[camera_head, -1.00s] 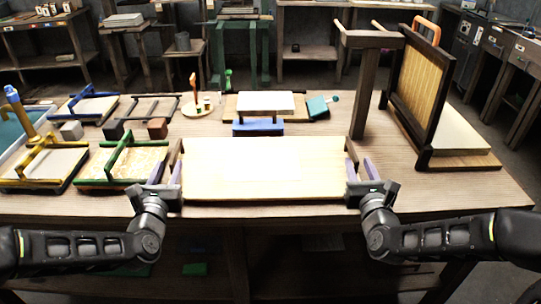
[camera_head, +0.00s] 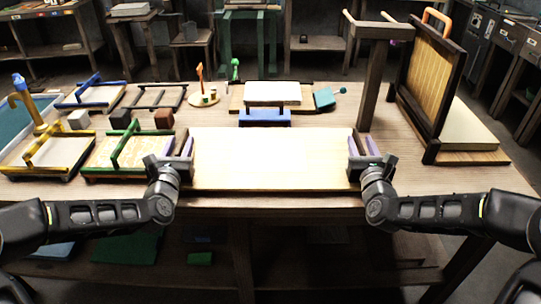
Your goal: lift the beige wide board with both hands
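The beige wide board (camera_head: 270,160) lies flat near the table's front edge, in the middle of the head view. My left gripper (camera_head: 178,146) is at the board's left end, with its two purplish fingers apart. My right gripper (camera_head: 361,145) is at the right end, its fingers also apart. The inner finger of each is very close to the board's end; I cannot tell if they touch. Dark upright pieces show by both ends, partly hidden by the fingers.
Behind the board are a blue block (camera_head: 264,118) and a white-topped piece (camera_head: 272,93). Small frames, including a green-handled one (camera_head: 118,155), lie at left. A dark post (camera_head: 375,85) and an upright framed panel (camera_head: 432,85) stand at right.

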